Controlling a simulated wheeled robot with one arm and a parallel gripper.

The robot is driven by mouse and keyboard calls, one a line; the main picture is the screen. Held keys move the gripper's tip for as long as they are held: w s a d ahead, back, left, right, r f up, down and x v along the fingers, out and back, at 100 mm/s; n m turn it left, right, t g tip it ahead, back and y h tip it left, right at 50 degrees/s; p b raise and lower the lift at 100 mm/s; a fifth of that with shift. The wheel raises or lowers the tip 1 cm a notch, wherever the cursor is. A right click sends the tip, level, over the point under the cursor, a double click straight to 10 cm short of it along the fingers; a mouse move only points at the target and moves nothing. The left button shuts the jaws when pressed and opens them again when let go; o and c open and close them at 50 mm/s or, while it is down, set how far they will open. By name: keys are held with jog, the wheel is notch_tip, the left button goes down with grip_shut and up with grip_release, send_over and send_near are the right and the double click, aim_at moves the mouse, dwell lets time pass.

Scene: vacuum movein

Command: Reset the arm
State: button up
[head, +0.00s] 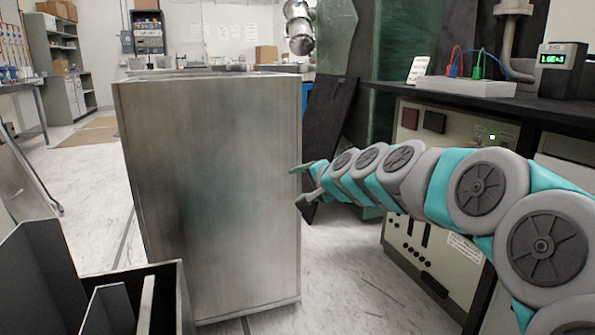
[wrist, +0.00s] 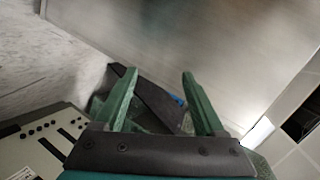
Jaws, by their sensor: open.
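My gripper (head: 304,183) is at the end of my grey and teal arm, which reaches in from the right in the head view. The two green fingers are apart with nothing between them. In the wrist view my gripper (wrist: 157,88) shows the same open fingers. The fingertips are close to the right edge of a tall metal box (head: 215,200). I cannot tell whether they touch it. The metal box also fills the upper right of the wrist view (wrist: 220,40).
A black bench (head: 460,105) with a cream instrument panel (head: 440,150) stands on the right, close to my arm. A dark open-topped box (head: 165,300) is at the lower left. Free floor (head: 85,185) lies left of the metal box.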

jog(key=s+f+n+g+h, duration=0.1)
jog(key=s+f+n+g, duration=0.2)
jog(key=s+f, duration=0.55)
jog(key=s+f+n+g, duration=0.3)
jog(key=s, duration=1)
jog(key=s+d+f+n+g+h, duration=0.1)
jog(key=s+d+f+g+h, duration=0.15)
jog(key=s+d, duration=0.45)
jog(key=s+d+f+n+g+h, duration=0.1)
jog(key=s+d+f+g, duration=0.2)
jog(key=s, duration=0.9)
jog(key=s+d+f+n+g+h, duration=0.15)
jog(key=s+d+f, duration=0.3)
jog(key=s, duration=0.45)
notch_tip(320, 180, up, 14)
jog(key=p, duration=1.4)
jog(key=shift+a+r+g+p, duration=0.2)
jog(key=shift+a+g+p, duration=0.1)
jog(key=shift+p, duration=0.1)
jog(key=shift+s+d+m, duration=0.1)
jog(key=shift+m, duration=0.15)
